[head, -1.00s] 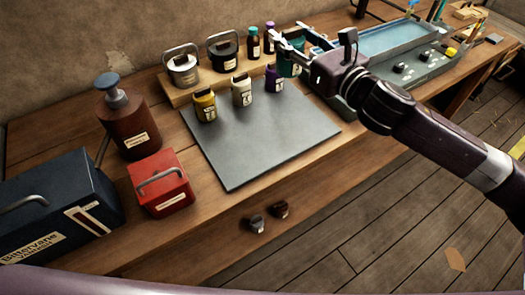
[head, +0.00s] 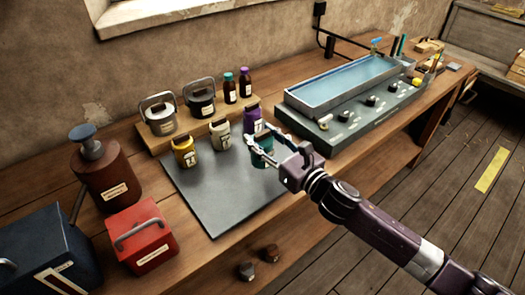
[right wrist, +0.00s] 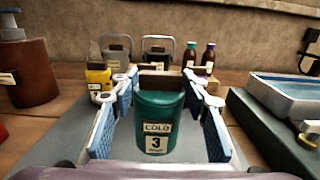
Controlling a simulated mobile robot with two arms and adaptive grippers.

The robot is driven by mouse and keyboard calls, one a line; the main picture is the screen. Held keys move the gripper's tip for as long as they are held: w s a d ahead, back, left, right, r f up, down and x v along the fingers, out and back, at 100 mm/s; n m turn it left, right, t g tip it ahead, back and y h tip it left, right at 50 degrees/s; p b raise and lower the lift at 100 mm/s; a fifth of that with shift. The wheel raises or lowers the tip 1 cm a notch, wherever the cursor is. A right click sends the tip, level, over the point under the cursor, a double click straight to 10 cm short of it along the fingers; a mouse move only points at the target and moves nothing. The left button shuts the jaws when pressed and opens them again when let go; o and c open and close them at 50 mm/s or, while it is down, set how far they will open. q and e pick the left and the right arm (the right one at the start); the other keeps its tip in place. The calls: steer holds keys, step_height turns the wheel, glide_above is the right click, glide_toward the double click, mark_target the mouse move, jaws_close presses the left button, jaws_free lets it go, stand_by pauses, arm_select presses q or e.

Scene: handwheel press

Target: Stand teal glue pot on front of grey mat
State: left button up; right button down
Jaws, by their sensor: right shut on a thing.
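The teal glue pot (head: 262,158) with a dark lid is upright between the fingers of my right gripper (head: 266,142), over the right side of the grey mat (head: 212,195). In the right wrist view the pot (right wrist: 158,118) faces me with a label reading "COLD 3", between the two blue-padded fingers (right wrist: 158,105). My right gripper is shut on it. I cannot tell whether its base touches the mat. The front part of the mat is bare. My left gripper is not in view.
Yellow (head: 184,153), cream (head: 220,135) and purple (head: 252,120) pots stand along the mat's back. Behind is a wooden riser (head: 180,122) with cans and bottles. A red box (head: 143,238) stands left, a blue tray unit (head: 345,105) right.

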steer(key=shift+f, duration=2.05)
steer(key=shift+f+b, duration=0.15)
steer(key=shift+b, duration=0.2)
steer(key=c, duration=1.1)
jaws_free()
steer(key=shift+s, duration=0.1)
